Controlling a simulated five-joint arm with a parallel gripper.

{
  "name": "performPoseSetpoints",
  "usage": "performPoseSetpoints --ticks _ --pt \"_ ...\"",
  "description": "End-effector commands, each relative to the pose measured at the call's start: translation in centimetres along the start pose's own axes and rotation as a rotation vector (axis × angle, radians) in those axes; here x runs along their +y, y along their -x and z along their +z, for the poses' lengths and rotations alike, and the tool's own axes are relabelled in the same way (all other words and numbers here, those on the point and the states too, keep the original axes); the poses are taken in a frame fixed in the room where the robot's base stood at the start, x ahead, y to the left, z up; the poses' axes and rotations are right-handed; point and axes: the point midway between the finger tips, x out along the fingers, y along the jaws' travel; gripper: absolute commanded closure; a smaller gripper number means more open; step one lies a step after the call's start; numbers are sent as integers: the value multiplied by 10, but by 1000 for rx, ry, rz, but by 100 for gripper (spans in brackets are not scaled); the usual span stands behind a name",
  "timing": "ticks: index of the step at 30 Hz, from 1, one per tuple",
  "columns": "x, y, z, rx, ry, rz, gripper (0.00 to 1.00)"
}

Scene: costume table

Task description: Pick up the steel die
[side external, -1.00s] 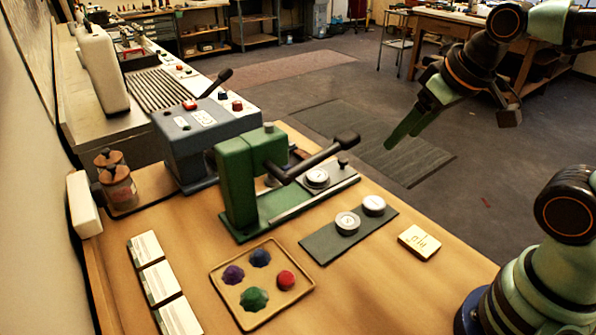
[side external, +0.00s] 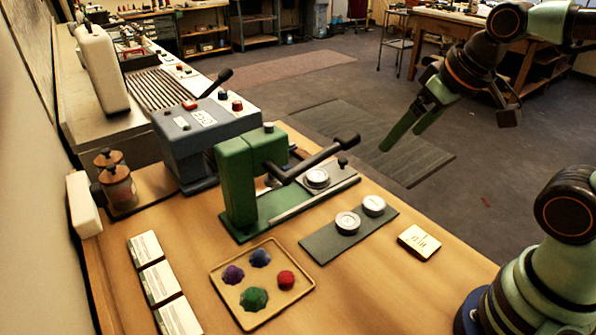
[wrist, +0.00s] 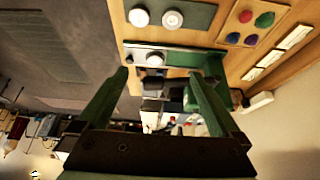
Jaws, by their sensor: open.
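Two round silvery discs, a left one (side external: 348,222) and a right one (side external: 373,205), sit on a dark green mat (side external: 322,245) on the wooden table. A third silvery disc (side external: 317,178) sits on the base of the green press (side external: 237,185). I cannot tell which is the steel die. My gripper (side external: 402,140) is open and empty, in the air to the upper right of the discs, well apart from them. In the wrist view its green fingers (wrist: 160,76) are spread, with the mat discs (wrist: 138,17) (wrist: 173,18) beyond, near the top edge.
The press's dark lever (side external: 318,157) juts out above the third disc. A tray (side external: 216,284) of coloured gems lies left of the mat, and a small cream block (side external: 419,242) lies right of it. A grey machine (side external: 205,140) stands behind. Bare table shows in front.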

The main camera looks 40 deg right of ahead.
Motion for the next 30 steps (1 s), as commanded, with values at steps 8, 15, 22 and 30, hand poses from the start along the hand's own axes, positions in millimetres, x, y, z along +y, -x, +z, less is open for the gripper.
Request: performPoseSetpoints --ticks 8,15,22,30 --pt "0 30 -17 6 0 0 0" --pt "0 50 -46 -41 202 -4 0" --pt "1 54 -88 -110 584 -32 0" --pt "3 39 -149 -203 1204 -138 0"
